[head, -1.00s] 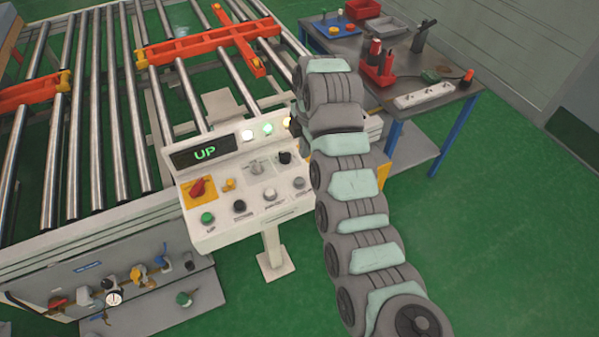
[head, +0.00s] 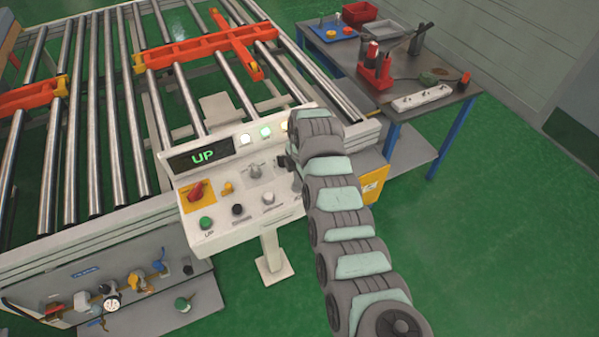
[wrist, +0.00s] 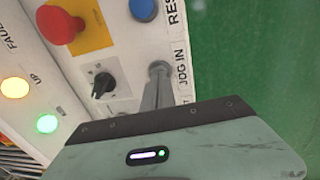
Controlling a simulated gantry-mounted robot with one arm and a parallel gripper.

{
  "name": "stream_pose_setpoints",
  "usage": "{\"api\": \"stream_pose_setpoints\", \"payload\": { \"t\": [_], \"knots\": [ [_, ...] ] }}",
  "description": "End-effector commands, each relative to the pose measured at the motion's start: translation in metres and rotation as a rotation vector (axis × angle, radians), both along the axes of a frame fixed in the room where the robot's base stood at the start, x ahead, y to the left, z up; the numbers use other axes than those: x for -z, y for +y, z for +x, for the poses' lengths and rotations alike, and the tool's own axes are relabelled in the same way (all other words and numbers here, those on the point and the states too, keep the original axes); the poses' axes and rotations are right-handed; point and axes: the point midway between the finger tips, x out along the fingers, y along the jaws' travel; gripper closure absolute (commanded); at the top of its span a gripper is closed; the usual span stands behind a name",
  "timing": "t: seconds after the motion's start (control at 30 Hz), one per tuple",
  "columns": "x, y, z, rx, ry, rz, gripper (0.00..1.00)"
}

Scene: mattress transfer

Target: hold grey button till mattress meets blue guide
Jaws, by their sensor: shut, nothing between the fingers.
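A grey button (wrist: 160,68) labelled JOG IN shows in the wrist view on a pale control panel (wrist: 65,120). My gripper (wrist: 157,92) is shut and empty, with its narrow fingertips at the button. I cannot tell whether they touch it or press it in. In the head view my arm hides my gripper and the right end of the control panel (head: 240,232). I see no mattress and no blue guide in either view.
In the wrist view a red mushroom button (wrist: 60,24), a blue button (wrist: 143,9) and a black selector (wrist: 103,85) sit close by. The head view shows the display (head: 201,155) reading UP, a roller conveyor (head: 120,120) and a cluttered side table (head: 440,105).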

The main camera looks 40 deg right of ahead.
Motion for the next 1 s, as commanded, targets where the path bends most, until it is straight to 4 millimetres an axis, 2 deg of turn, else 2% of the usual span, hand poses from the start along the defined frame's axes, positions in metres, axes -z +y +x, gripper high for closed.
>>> {"api": "stream_pose_setpoints", "payload": {
  "t": [0.43, 0.63, 1.0],
  "knots": [
    [0.004, 0.000, 0.000, 0.000, 0.000, 0.000, 1.00],
    [0.023, 0.001, 0.001, -0.001, 0.001, 0.000, 1.00],
    [0.024, 0.001, 0.000, 0.000, 0.003, 0.002, 1.00]
  ]
}}
